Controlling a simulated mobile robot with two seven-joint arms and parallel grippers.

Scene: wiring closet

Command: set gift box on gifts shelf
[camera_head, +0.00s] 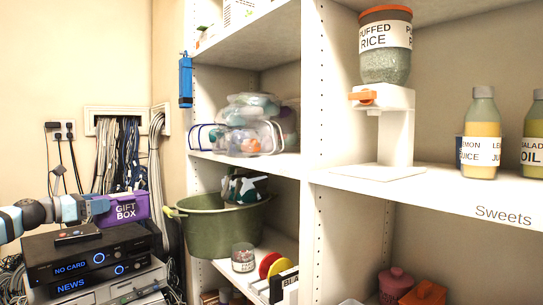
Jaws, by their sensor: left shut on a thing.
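The gift box (128,211) is purple with a "GIFT BOX" label and is at the left of the head view. My left gripper (97,207) comes in from the left and is shut on the box's left side. The box shows just above and behind the black electronics boxes; I cannot tell whether it touches them. No shelf labelled for gifts is in view; the one readable shelf label says "Sweets" (503,216). My right gripper is not in view.
Black boxes (85,262) stand in front of the gift box. Cables (118,150) hang behind it. A green basin (215,226) sits on the lower shelf, its handle reaching left. A clear bag (247,130) fills the shelf above. A dispenser (385,125) and bottles (481,140) stand right.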

